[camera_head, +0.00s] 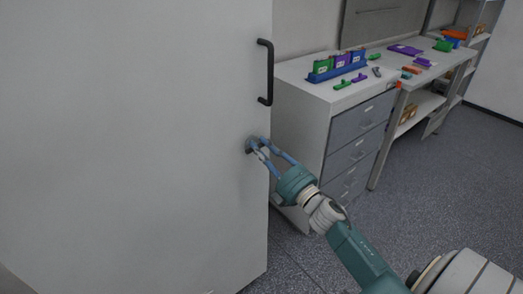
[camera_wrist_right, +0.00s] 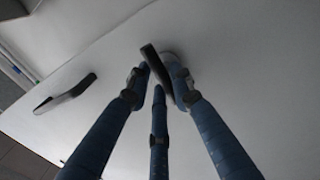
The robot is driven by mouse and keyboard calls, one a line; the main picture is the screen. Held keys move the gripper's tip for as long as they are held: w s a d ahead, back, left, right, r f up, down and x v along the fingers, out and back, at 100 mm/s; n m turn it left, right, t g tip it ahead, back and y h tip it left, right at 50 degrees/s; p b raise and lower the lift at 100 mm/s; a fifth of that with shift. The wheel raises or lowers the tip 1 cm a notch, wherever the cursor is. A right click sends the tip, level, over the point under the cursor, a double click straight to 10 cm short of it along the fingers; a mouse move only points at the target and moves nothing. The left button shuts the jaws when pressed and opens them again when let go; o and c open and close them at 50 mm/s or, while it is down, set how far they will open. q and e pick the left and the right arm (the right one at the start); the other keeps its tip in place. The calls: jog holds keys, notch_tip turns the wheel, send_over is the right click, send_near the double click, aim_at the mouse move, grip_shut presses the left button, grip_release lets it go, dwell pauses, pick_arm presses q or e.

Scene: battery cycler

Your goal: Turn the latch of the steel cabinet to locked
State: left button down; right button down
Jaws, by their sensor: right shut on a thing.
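The steel cabinet (camera_head: 130,130) is a tall pale grey box filling the left of the head view, its door closed as far as I can see. Its latch (camera_head: 250,145) is a small dark knob on the door's right side, below the black bar handle (camera_head: 265,72). My right gripper (camera_head: 256,147) is at the latch. In the wrist view the right gripper (camera_wrist_right: 160,72) has its blue fingers closed around the dark latch lever (camera_wrist_right: 157,65), which looks tilted there. The fingers partly hide the latch. My left gripper is in neither view.
A grey drawer unit (camera_head: 355,145) stands just right of the cabinet, close to my right arm. On its top are a blue rack (camera_head: 337,70) and small coloured parts. A workbench (camera_head: 430,75) and a shelf (camera_head: 478,40) stand beyond. Open floor (camera_head: 440,170) lies to the right.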

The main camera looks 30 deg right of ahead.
dwell(0.3)
jog(key=c, duration=1.5)
grip_release()
jog(key=v, duration=1.2)
